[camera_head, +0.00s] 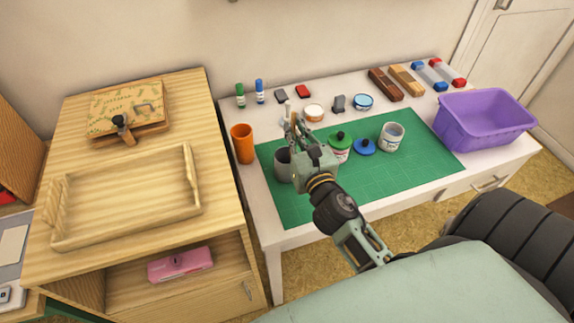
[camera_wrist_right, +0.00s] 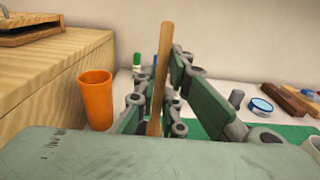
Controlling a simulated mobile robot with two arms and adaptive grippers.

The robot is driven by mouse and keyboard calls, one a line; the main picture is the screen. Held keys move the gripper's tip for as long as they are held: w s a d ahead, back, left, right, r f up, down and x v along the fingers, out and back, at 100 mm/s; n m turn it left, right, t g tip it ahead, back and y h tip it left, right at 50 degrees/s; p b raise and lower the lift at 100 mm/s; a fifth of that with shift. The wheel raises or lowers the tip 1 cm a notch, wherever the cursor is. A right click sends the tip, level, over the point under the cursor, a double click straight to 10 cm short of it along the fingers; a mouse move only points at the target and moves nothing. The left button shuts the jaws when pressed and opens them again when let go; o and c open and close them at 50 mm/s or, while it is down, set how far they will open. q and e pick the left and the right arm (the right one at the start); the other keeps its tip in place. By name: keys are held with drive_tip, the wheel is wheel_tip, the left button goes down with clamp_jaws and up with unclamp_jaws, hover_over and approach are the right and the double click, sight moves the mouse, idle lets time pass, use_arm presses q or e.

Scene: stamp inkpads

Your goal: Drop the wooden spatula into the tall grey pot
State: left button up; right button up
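The tall grey pot (camera_head: 283,168) stands on the green cutting mat near its left edge, partly hidden behind my right gripper. My right gripper (camera_head: 293,128) is above and just beside the pot in the head view. It is shut on the wooden spatula (camera_wrist_right: 163,70), which stands nearly upright between the fingers in the right wrist view. Only a small pale tip of the spatula (camera_head: 288,108) shows in the head view. Its lower end is hidden, so I cannot tell whether it reaches into the pot. My left gripper is not in view.
An orange cup (camera_head: 242,144) stands left of the pot. A purple bin (camera_head: 484,122) stands at the right. The front of the green mat (camera_head: 310,208) is clear.

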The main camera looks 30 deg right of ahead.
drive_tip(key=o, duration=0.4)
drive_tip(key=v, duration=0.7)
drive_tip(key=shift+s+a, duration=0.1)
drive_tip(key=shift+s, duration=0.15)
idle(0.3)
